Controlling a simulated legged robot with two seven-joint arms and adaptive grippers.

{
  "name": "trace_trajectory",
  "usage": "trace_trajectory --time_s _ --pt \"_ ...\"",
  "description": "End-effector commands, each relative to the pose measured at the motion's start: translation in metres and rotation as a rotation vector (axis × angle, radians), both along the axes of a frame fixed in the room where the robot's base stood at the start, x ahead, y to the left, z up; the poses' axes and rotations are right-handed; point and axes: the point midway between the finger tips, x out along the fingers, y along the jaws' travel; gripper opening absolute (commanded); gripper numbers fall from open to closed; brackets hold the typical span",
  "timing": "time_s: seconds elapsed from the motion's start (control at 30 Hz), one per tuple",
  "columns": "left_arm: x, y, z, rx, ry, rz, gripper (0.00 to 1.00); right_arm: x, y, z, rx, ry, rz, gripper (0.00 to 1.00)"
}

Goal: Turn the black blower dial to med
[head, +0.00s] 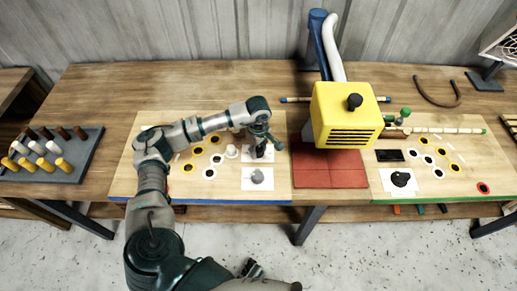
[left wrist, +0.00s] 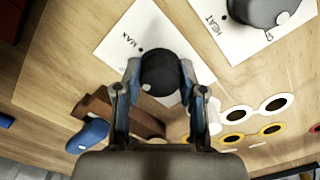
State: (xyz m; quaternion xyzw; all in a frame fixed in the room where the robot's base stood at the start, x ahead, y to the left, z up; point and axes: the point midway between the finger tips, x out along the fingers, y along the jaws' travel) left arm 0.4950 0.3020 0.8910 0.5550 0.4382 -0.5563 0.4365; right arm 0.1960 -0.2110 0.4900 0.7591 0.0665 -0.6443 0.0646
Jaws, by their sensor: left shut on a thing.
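My left gripper (head: 262,138) reaches over the left board in the head view, above a white card behind the grey heat dial (head: 257,176). In the left wrist view, the black dial (left wrist: 161,70) sits between the fingertips of my left gripper (left wrist: 161,78), which is shut on it. The dial has a white dot on its lower left side. Its white card shows a "MAX" label at the upper left; other marks are hidden. The grey dial on the "HEAT" card (left wrist: 262,10) is apart, at the upper right.
A yellow blower box (head: 345,115) with a black knob on top stands over a red mat (head: 330,175) right of the left board. Colored rings and a white peg (head: 231,152) lie near the gripper. A peg rack (head: 52,155) stands at far left.

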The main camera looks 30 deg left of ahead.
Motion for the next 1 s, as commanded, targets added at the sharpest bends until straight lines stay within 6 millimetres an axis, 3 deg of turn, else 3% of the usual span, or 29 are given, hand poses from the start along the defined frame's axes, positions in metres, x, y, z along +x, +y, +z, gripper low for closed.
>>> trace_trajectory --time_s 0.03,0.07,0.13,0.17,0.57,1.0 --pt "0.001 0.002 0.000 0.004 -0.002 0.004 0.05 0.000 0.000 0.000 0.000 0.000 0.000 0.40" --pt "0.001 0.002 0.000 0.003 -0.003 0.004 0.45 0.000 0.000 0.000 0.000 0.000 0.000 0.40" --pt "0.001 0.002 0.000 0.002 -0.003 0.004 0.62 0.000 0.000 0.000 0.000 0.000 0.000 0.40" --pt "0.001 0.002 0.000 0.002 -0.003 0.004 0.65 0.000 0.000 0.000 0.000 0.000 0.000 0.40" --pt "0.001 0.000 0.011 0.000 -0.006 0.002 0.65 0.000 0.000 0.000 0.001 -0.004 0.000 0.40" --pt "0.002 0.002 0.099 0.000 -0.004 0.003 0.65 0.000 0.000 0.000 0.001 -0.003 0.000 0.40"
